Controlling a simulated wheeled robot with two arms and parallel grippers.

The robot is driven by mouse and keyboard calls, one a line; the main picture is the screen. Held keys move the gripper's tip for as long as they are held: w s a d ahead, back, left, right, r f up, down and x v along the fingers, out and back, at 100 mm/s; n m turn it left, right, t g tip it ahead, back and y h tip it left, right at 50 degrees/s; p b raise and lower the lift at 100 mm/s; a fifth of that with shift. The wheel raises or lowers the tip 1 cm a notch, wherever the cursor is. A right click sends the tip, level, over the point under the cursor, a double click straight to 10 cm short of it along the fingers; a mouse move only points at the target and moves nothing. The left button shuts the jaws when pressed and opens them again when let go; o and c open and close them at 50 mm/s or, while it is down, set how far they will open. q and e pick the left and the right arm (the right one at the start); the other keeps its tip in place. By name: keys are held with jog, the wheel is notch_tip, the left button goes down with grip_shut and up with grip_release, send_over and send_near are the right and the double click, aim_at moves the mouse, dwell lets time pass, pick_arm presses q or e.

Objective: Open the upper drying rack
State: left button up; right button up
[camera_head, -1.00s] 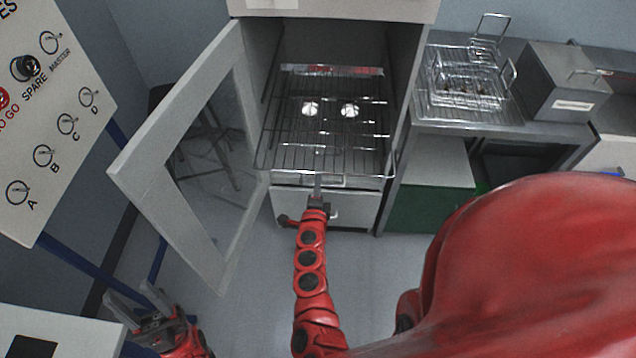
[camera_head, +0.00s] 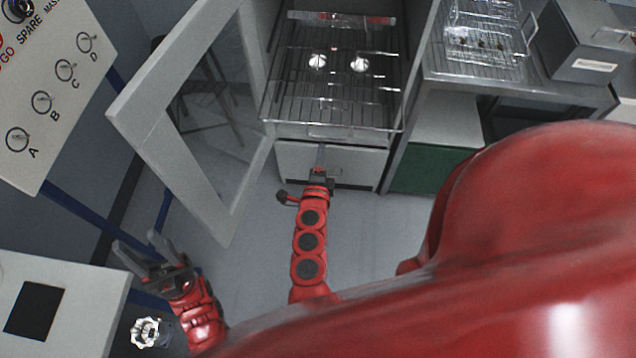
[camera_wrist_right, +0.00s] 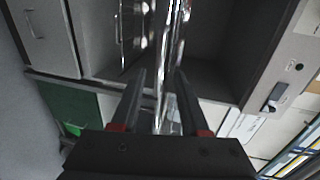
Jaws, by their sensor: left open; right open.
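The upper drying rack (camera_head: 300,95) is a wire shelf in the open cabinet, with its front edge toward me in the head view. In the right wrist view, bright rack rods (camera_wrist_right: 172,60) run in line with the gap between my right fingers. My right gripper (camera_head: 320,160) is open, in front of and just below the rack's front edge in the head view. It also shows in the right wrist view (camera_wrist_right: 160,88); whether the fingers touch the rack I cannot tell. My left gripper (camera_head: 142,248) is open and empty at the lower left, away from the rack.
The glass-paned cabinet door (camera_head: 150,135) stands open to the left. A white drawer front (camera_head: 345,162) is below the rack. A bench with a wire basket (camera_head: 485,40) and a metal box (camera_head: 590,45) is to the right. A control panel (camera_head: 60,90) is at the left.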

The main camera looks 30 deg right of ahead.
jog(key=v, duration=0.9)
jog(key=shift+s, duration=0.3)
jog(key=shift+a, duration=0.1)
